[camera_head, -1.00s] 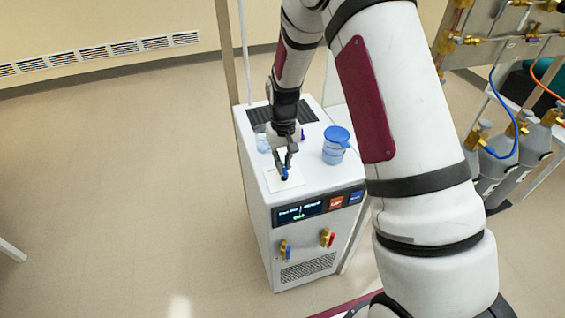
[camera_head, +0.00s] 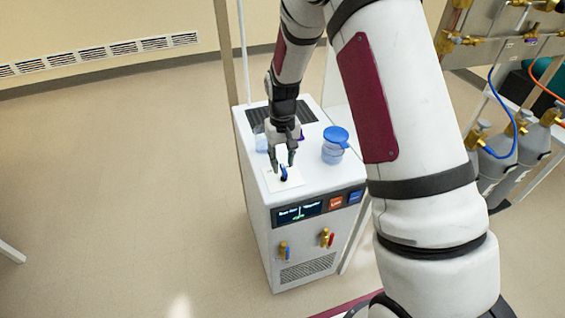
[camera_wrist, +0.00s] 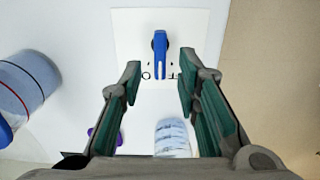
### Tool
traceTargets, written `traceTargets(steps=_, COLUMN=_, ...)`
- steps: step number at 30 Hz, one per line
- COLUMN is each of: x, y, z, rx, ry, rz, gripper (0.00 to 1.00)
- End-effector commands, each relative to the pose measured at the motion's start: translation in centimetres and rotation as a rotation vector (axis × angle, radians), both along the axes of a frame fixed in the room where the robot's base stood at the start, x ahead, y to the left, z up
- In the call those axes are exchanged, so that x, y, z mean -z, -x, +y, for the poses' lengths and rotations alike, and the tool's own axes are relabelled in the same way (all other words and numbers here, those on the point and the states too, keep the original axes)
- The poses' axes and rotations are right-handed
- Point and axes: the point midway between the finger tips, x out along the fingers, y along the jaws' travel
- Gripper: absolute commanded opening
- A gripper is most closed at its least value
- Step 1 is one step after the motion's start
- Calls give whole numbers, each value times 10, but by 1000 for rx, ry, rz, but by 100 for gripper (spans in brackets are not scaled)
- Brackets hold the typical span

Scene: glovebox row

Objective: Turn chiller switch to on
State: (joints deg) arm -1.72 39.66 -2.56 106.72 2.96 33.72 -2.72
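The chiller (camera_head: 262,205) is a white box cabinet with a dark display on its front. Its switch is a small blue lever (camera_wrist: 160,55) on a white plate (camera_wrist: 198,28) on top of the cabinet. In the wrist view the lever points toward my gripper, with markings at its tip that are partly covered and hard to read. The lever also shows in the head view (camera_head: 284,174). My gripper (camera_wrist: 158,80) is open and empty, its fingertips apart on either side of the lever's near end, not visibly touching it.
A blue-lidded clear container (camera_head: 334,146) stands on the cabinet right of my gripper. Another clear vessel (camera_wrist: 172,138) and a purple item (camera_wrist: 100,138) are close under my gripper. Gas cylinders (camera_head: 497,160) stand at the right. Open floor lies to the left.

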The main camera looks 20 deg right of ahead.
Motion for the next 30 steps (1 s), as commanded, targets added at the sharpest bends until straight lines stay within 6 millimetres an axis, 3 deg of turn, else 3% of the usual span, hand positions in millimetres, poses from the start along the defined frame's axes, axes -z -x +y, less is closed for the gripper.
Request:
traceTargets(steps=9, x=-65, y=-1, z=0, rx=0, ry=0, rz=-5, gripper=30)
traceTargets(steps=15, x=-94, y=-1, z=0, rx=0, ry=1, rz=-3, gripper=30)
traceTargets(steps=21, x=-106, y=0, z=0, rx=0, ry=1, rz=0, gripper=30)
traceTargets(steps=30, x=-107, y=0, z=0, rx=0, ry=0, rz=0, gripper=30)
